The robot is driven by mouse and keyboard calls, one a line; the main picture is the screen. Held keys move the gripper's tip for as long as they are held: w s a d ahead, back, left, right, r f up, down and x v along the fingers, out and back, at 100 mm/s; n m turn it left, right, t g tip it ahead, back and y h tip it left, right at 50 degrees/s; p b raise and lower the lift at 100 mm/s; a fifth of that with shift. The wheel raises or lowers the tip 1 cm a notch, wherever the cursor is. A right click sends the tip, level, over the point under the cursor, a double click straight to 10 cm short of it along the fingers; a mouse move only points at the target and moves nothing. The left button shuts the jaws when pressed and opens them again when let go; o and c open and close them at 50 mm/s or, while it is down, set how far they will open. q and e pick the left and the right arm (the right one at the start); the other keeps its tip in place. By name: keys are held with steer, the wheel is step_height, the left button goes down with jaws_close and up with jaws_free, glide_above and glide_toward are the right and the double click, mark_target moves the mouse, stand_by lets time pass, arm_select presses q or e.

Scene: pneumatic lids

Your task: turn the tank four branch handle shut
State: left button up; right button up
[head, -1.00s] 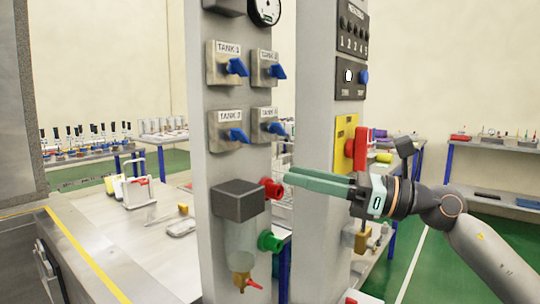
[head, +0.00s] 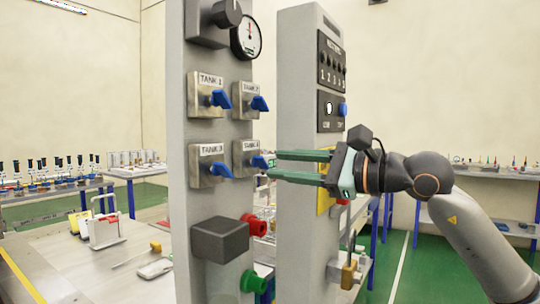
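The tank four valve (head: 243,151) is the lower right of the blue-handled valves on the grey panel. Its blue handle (head: 260,162) sticks out to the right and slightly down. My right gripper (head: 274,165) comes in from the right with its two green fingers apart, one above the other. The fingertips are at the handle's outer end, which appears level with the gap between them. I cannot tell whether they touch it. My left gripper is not in view.
Tank one (head: 218,98), tank two (head: 259,103) and tank three (head: 220,170) handles sit close by on the same panel. A dark grey box (head: 219,239), a red fitting (head: 254,226) and a green fitting (head: 252,282) are below. A second grey post (head: 294,100) stands behind the fingers.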

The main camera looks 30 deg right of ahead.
mark_target(266, 164)
steer(key=shift+x, duration=1.75)
jaws_close()
